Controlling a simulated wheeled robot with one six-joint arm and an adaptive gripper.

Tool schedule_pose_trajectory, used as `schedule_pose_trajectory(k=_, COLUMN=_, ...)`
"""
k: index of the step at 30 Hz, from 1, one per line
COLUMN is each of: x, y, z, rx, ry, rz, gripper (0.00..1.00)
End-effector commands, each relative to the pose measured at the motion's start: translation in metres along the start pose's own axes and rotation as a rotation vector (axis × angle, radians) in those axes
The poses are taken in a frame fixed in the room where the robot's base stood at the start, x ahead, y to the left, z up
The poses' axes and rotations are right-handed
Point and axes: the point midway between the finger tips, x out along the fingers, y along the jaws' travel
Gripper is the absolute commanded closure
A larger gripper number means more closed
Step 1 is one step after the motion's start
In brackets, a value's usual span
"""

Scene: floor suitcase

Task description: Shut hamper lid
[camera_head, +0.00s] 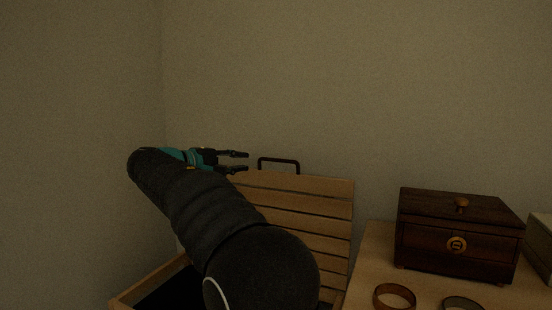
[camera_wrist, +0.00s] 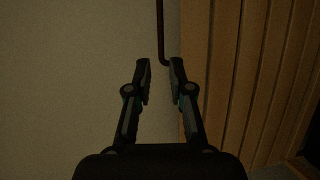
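The hamper lid (camera_head: 325,218) is made of light wooden slats and stands raised, leaning near the back wall. Its slats (camera_wrist: 255,70) fill the right side of the wrist view. A dark handle (camera_head: 279,160) sticks up from the lid's top edge, and its bar (camera_wrist: 160,30) shows ahead of the fingers in the wrist view. The hamper (camera_head: 150,285) is open with a dark interior, partly hidden by my arm. My gripper (camera_head: 246,161) is at the left of the lid's top edge, fingers apart with a narrow gap and nothing between them (camera_wrist: 160,80).
A wooden table stands right of the hamper. On it are a dark wooden box (camera_head: 458,236) with a knob and drawer, a brown ring (camera_head: 394,297), a darker ring (camera_head: 462,303) and a pale object (camera_head: 540,243) at the edge. Walls close in behind and left.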

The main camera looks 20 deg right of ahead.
Motion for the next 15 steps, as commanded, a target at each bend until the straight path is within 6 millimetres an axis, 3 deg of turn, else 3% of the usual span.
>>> schedule_pose_trajectory(k=15, x=0.091, y=-0.001, z=0.001, rx=-0.001, ry=-0.003, rz=-0.002, gripper=0.79)
